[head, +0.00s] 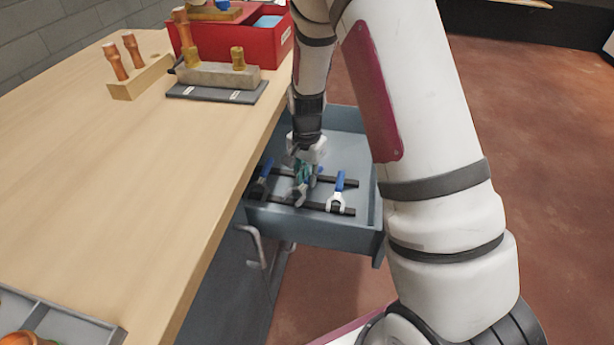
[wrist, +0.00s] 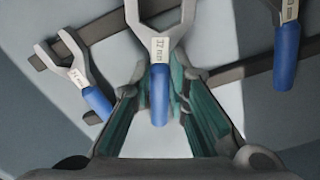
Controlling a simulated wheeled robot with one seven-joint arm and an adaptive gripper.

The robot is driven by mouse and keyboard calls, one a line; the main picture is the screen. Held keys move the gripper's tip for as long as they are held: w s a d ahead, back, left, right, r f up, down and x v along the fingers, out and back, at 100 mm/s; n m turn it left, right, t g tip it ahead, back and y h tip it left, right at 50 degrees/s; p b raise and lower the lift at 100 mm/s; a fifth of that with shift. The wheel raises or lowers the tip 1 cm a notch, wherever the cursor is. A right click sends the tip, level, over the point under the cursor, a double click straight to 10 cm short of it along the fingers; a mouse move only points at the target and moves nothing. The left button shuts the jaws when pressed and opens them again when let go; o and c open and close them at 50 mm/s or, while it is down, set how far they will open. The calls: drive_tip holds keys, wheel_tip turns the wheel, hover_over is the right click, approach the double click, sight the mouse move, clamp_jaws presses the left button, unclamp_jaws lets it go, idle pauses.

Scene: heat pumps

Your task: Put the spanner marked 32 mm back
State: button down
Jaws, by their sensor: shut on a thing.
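The spanner with a blue handle and a pale open jaw (wrist: 159,85) is between my gripper's fingers. Its label seems to read 32 mm, though it is small. My gripper (head: 304,168) points down into the open drawer and is shut on this spanner's handle. In the wrist view the green-padded fingers (wrist: 157,90) are on both sides of the handle. The spanner's jaw end points away from the gripper. In the head view the held spanner (head: 300,192) is partly hidden by the fingers. I cannot tell whether it touches the dark rails (head: 318,206).
Another blue-handled spanner (head: 262,178) lies at the left of the open drawer (head: 310,227), and one (head: 339,188) at the right, both across the rails. The wooden bench (head: 140,170) is close on the left. It bears a red toolbox (head: 262,45) and a wooden block (head: 142,80).

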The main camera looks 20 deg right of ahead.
drive_tip(key=shift+f, duration=0.5)
drive_tip(key=c, duration=1.5)
unclamp_jaws()
drive_tip(key=shift+o, duration=0.2)
drive_tip(key=shift+r, duration=0.1)
